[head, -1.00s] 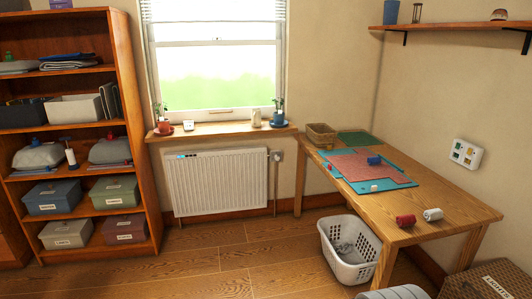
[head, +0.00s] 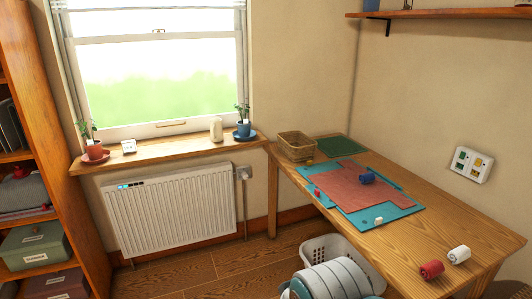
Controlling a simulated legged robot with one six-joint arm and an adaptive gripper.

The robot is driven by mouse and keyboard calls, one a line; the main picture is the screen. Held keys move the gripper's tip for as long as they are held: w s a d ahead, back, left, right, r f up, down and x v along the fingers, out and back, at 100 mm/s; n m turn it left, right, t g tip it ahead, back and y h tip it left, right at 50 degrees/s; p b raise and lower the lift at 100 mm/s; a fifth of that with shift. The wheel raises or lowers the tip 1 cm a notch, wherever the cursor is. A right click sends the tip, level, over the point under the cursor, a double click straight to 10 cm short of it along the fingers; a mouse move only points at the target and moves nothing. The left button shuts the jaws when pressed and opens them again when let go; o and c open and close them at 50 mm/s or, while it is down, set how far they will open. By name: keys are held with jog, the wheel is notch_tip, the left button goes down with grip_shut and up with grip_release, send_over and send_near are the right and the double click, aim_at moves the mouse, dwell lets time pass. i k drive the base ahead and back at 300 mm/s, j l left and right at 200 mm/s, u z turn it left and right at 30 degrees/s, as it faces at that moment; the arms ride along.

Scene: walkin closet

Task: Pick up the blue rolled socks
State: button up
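The blue rolled socks (head: 367,178) lie on a red cloth (head: 365,195) on the wooden table (head: 395,255), near the cloth's right edge. The cloth lies over a teal mat (head: 398,211). Nothing touches the socks from above. A rounded grey-white part at the bottom of the head view looks like a link of my arm. My gripper is not in view, so its state is hidden.
A red roll (head: 431,269) and a white roll (head: 459,255) lie near the table's front end. A wicker basket (head: 296,147) and a green mat (head: 340,146) sit at the back. A white laundry basket (head: 312,248) stands on the floor left of the table, partly covered.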

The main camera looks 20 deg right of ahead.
aim_at(365, 178)
jog(key=i+u, duration=0.15)
jog(key=i, duration=1.25)
jog(key=i+z, duration=0.5)
jog(key=i+j+z, duration=0.2)
jog(key=i+z, duration=0.4)
jog(key=z, duration=0.25)
jog(key=i+l+z, duration=0.1)
jog(key=z, duration=0.3)
jog(key=i+j+z, duration=0.1)
jog(key=z, duration=0.25)
jog(key=i+j+z, duration=0.1)
jog(key=i+z, duration=0.45)
jog(key=z, duration=0.15)
jog(key=i+z, duration=0.15)
jog(key=z, duration=0.15)
